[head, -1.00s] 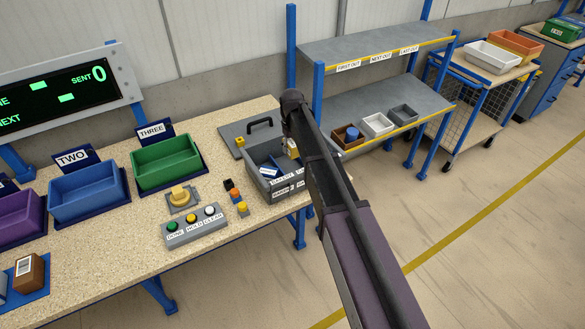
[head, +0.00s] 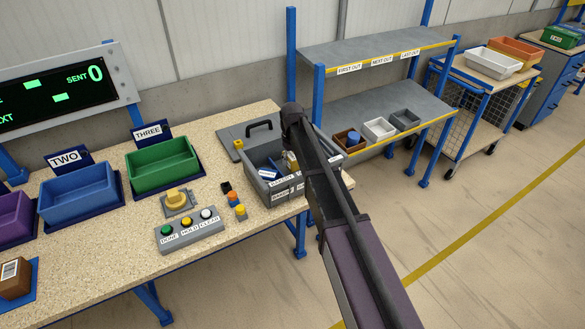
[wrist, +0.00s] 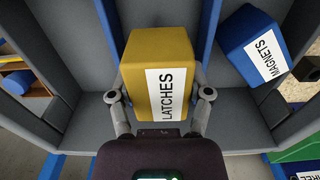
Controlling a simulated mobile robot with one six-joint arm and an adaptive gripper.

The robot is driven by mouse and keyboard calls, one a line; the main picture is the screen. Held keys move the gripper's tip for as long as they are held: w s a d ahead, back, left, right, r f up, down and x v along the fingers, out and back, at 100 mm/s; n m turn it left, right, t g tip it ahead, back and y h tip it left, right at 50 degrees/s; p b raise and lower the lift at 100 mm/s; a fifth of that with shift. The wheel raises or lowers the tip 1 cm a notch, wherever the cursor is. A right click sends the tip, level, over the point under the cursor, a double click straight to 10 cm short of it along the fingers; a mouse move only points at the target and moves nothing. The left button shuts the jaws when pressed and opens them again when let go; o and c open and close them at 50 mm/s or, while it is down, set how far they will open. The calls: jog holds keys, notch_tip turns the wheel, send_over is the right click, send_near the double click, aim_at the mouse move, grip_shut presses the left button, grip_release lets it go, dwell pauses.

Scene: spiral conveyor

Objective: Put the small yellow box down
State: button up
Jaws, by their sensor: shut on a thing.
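The small yellow box (wrist: 152,52), labelled LATCHES, is between the two fingers of my gripper (wrist: 161,94), which is shut on it. In the wrist view grey walls and blue strips lie behind and beside the box. A blue box (wrist: 252,46) labelled MAGNETS sits tilted to its right, apart from it. I cannot tell whether the yellow box touches the bin's floor.
A grey lid (head: 231,146) with a black handle lies behind the bin. Green (head: 160,168) and blue (head: 78,200) trays stand farther left. A shelf rack (head: 378,115) stands behind right.

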aim_at(292, 167)
jog(key=shift+f, duration=0.1)
jog(key=shift+f+b, duration=1.8)
jog(key=shift+b, duration=0.1)
jog(key=shift+f, duration=0.15)
jog(key=o, duration=0.9)
jog(key=shift+r, duration=0.2)
notch_tip(292, 167, up, 12)
jog(key=p, duration=1.2)
